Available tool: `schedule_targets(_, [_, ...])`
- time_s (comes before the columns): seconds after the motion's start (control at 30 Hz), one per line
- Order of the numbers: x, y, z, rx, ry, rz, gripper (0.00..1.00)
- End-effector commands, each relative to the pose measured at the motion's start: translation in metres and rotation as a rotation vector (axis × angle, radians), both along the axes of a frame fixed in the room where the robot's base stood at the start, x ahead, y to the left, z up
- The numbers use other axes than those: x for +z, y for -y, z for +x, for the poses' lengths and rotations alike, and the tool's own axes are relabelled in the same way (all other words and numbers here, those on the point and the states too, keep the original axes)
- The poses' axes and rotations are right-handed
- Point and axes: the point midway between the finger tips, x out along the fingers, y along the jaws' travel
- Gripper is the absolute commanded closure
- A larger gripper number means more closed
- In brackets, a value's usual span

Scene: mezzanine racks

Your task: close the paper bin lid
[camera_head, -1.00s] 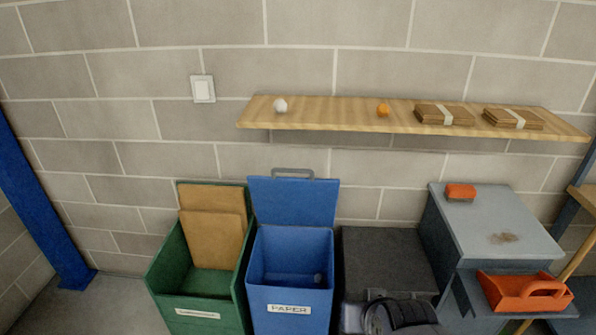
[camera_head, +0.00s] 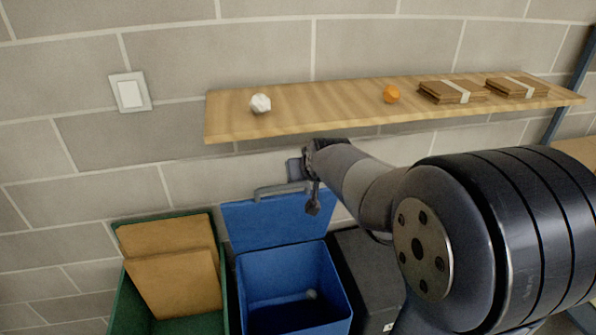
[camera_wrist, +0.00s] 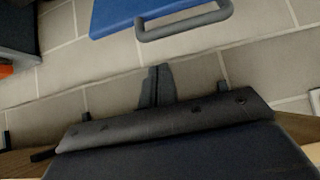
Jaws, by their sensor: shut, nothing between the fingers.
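The blue paper bin (camera_head: 293,300) stands open, with a small pale ball (camera_head: 311,294) inside. Its blue lid (camera_head: 275,220) is raised near the wall, with a grey bar handle (camera_head: 281,190) along its top edge. The lid (camera_wrist: 150,14) and handle (camera_wrist: 185,21) also show at the top of the wrist view. My gripper (camera_head: 294,170) is shut and empty, close to the handle's right end in the head view. Its fingers (camera_wrist: 155,86) point toward the handle in the wrist view, with a visible gap. The arm covers part of the lid's right side.
A wooden shelf (camera_head: 350,104) runs just above my gripper, carrying a white ball (camera_head: 260,103), an orange ball (camera_head: 391,94) and cardboard bundles (camera_head: 452,92). A green bin (camera_head: 119,307) with cardboard stands left. A dark box (camera_head: 366,262) stands right, partly behind my arm.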

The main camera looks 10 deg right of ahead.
Motion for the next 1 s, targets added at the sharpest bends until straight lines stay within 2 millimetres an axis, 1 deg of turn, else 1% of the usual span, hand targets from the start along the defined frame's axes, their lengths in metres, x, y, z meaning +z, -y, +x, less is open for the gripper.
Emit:
schedule_targets(0.3, [-0.032,0.000,0.035,-0.001,-0.005,0.001,1.00])
schedule_targets(0.5, [-0.049,0.000,0.054,-0.001,-0.003,0.001,1.00])
schedule_targets(0.7, [-0.058,0.000,0.064,0.000,-0.002,0.000,1.00])
schedule_targets(1.0, [-0.060,0.000,0.066,0.000,-0.001,0.000,1.00])
